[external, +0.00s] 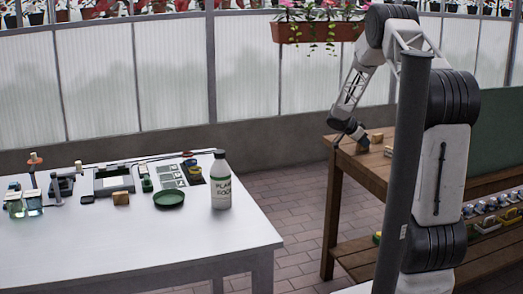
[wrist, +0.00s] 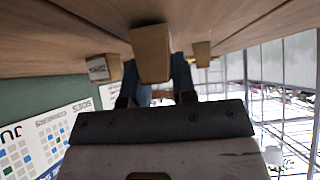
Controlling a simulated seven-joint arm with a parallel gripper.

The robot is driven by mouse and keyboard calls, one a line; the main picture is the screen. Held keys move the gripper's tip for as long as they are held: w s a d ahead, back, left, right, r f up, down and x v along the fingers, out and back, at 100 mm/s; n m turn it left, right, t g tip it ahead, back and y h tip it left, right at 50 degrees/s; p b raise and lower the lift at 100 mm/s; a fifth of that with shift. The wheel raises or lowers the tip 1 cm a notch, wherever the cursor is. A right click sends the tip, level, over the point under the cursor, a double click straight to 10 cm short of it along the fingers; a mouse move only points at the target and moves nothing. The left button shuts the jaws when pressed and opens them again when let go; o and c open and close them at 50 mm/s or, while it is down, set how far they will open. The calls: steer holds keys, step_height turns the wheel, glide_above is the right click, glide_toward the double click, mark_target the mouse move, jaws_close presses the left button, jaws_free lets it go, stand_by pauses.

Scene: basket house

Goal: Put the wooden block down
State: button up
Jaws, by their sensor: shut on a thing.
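My gripper (external: 359,137) is low over the near-left end of a brown wooden table (external: 345,157) in the external view. In the wrist view, my gripper's dark fingers (wrist: 156,84) are shut on a wooden block (wrist: 150,53). The wrist picture appears upside down, with the wooden tabletop (wrist: 45,40) along its top. The held block is close to the tabletop; I cannot tell whether it touches. Two more wooden blocks, one at left (wrist: 103,68) and one at right (wrist: 201,54), flank it on the tabletop. In the external view the held block is mostly hidden by my gripper.
A white table (external: 150,250) at left holds a plant food bottle (external: 221,182), a green dish (external: 169,198), a small wooden block (external: 121,198) and other items. A flower planter (external: 318,32) hangs above. A green panel (external: 501,130) stands behind the wooden table.

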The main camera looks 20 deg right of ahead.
steer(key=shift+f, duration=0.2)
steer(key=o, duration=0.9)
steer(key=shift+r, duration=0.1)
steer(key=v, duration=1.2)
stand_by(0.3)
